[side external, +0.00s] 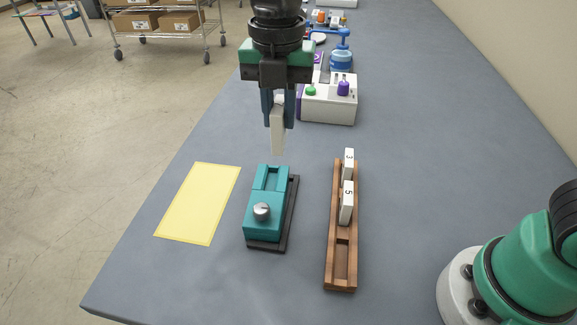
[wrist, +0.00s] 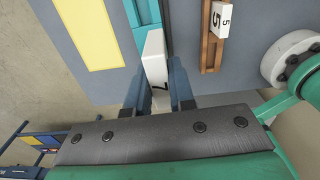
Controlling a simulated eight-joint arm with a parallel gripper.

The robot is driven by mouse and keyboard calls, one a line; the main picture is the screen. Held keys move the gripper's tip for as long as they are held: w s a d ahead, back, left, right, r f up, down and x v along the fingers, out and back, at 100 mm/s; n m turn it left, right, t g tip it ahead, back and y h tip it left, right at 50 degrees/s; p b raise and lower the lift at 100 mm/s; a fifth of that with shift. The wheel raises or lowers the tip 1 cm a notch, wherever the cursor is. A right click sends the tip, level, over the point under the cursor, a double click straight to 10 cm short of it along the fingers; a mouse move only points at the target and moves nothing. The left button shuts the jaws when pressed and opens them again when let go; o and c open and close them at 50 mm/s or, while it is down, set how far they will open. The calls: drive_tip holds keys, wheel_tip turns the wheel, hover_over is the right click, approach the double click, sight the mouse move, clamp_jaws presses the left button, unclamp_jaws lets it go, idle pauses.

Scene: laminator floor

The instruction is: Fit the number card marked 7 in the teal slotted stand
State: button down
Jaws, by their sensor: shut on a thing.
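My gripper (side external: 278,112) is shut on a white number card (side external: 278,138) and holds it upright in the air. In the wrist view the card (wrist: 155,55) shows part of a 7 between the fingers (wrist: 160,88). The teal slotted stand (side external: 263,212) sits on the table on a dark base, below and slightly nearer the side camera than the card. Its slot (side external: 271,179) is at the far end and a silver knob (side external: 262,211) is at the near end. The card's lower end is apart from the stand. In the wrist view the stand (wrist: 140,12) is partly hidden behind the card.
A wooden rack (side external: 341,270) right of the stand holds cards marked 3 (side external: 349,162) and 5 (side external: 347,202); its near part is empty. A yellow sheet (side external: 198,203) lies left. A white device (side external: 328,105) with green and purple knobs stands behind. The grey table's front is clear.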

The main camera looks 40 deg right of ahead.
drive_tip(key=shift+w+d+f, duration=0.1)
drive_tip(key=shift+w+f, duration=0.6)
drive_tip(key=shift+f, duration=0.9)
drive_tip(key=shift+w+d+f, duration=0.1)
drive_tip(key=shift+w+f, duration=0.6)
drive_tip(key=shift+f, duration=0.95)
drive_tip(key=shift+w+d+f, duration=0.1)
drive_tip(key=shift+w+f, duration=0.6)
drive_tip(key=shift+f, duration=0.9)
drive_tip(key=shift+f, duration=1.2)
drive_tip(key=shift+c, duration=1.7)
unclamp_jaws()
drive_tip(key=shift+r, duration=0.1)
